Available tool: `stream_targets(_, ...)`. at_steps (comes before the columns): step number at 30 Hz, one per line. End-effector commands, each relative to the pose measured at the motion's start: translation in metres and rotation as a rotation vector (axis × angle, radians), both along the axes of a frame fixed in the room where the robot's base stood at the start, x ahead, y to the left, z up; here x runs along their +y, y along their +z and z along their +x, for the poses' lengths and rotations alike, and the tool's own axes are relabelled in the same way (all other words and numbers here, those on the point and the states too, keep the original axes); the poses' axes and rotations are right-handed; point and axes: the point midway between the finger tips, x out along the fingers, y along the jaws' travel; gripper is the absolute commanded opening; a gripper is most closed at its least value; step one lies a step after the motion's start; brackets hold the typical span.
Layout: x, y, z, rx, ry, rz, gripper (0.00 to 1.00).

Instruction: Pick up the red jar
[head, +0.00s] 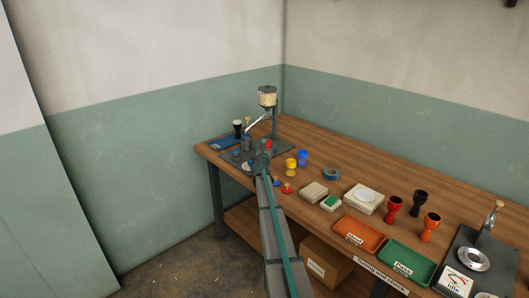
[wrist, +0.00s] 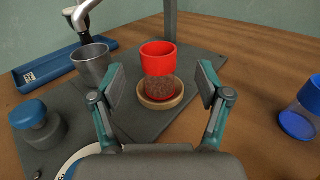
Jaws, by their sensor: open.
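The red jar (wrist: 158,55) stands upright in the middle of the wrist view. Its upper part is red and its lower part shows a brown, grainy band. It stands on a round wooden base (wrist: 178,103) on a dark grey plate (wrist: 150,128). My gripper (wrist: 161,86) is open, with one finger to each side of the jar in the picture and a gap on both sides. I cannot tell how far the jar lies beyond the fingertips. In the head view a bit of the red jar (head: 268,144) shows at the end of my arm; the rest is hidden.
A grey metal cup (wrist: 91,62) stands close left of the jar, under a bent spout, with a post (wrist: 170,20) behind. A blue-lidded pot (wrist: 36,125) is at left, a blue cup (wrist: 302,110) at right. A blue tray (wrist: 45,72) lies behind left.

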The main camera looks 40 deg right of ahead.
Motion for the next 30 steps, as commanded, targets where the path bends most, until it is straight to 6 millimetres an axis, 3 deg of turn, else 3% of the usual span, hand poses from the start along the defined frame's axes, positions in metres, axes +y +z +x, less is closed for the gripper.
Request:
stream_targets(10,-0.019,0.001,0.022,0.003,0.001,-0.002,0.77)
stream_targets(18,-0.042,0.0,0.051,0.003,0.001,-0.004,0.77)
stream_targets(27,-0.045,-0.002,0.054,0.003,0.002,-0.002,0.77)
stream_targets(30,-0.045,-0.002,0.054,0.003,0.002,-0.002,0.63)
